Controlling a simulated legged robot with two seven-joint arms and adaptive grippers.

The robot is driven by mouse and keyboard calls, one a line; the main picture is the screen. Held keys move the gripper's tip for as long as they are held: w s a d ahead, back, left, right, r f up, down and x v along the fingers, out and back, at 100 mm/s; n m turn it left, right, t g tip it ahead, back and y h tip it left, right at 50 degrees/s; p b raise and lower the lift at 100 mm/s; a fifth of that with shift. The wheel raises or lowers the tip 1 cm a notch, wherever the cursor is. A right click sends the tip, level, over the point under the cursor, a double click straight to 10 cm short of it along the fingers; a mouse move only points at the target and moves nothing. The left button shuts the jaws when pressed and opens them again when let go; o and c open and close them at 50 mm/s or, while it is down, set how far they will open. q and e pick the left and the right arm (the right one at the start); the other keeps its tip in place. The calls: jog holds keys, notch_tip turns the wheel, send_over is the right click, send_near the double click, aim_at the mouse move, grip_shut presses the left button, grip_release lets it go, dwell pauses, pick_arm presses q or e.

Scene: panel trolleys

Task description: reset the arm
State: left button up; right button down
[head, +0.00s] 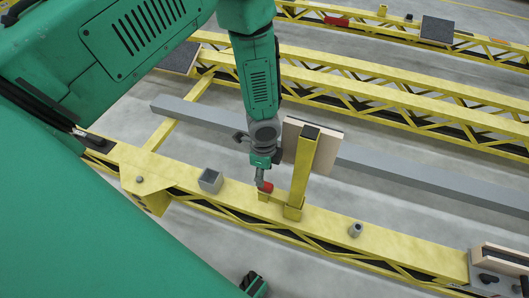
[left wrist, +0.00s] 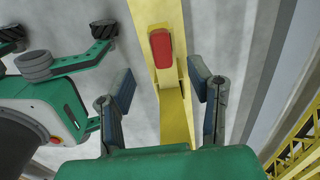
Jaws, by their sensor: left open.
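My left arm reaches down from the top of the head view, with its left gripper (head: 262,176) just above a yellow beam. In the left wrist view the left gripper (left wrist: 161,76) has its two fingers spread apart with nothing between them. A small red block (head: 267,187) sits on the beam by the gripper tips. It also shows in the left wrist view (left wrist: 161,48), beyond the fingertips and between them in the picture. I cannot tell whether a finger touches it. My right gripper does not show.
A long grey bar (head: 420,174) and more yellow trusses (head: 400,92) lie behind.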

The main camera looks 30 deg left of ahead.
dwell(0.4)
pick_arm(q)
jog(key=s+r+n+p, duration=0.2)
jog(key=s+n, duration=0.5)
jog(key=s, duration=0.4)
jog(key=s+a+r+n+p, duration=0.1)
jog(key=s+r+n+p, duration=0.1)
jog(key=s+r+n, duration=0.2)
jog(key=s+n, duration=0.3)
jog(key=s, duration=0.4)
jog(key=shift+s+r+n+p, duration=0.15)
jog(key=shift+r+n+p, duration=0.15)
jog(key=shift+p, duration=0.1)
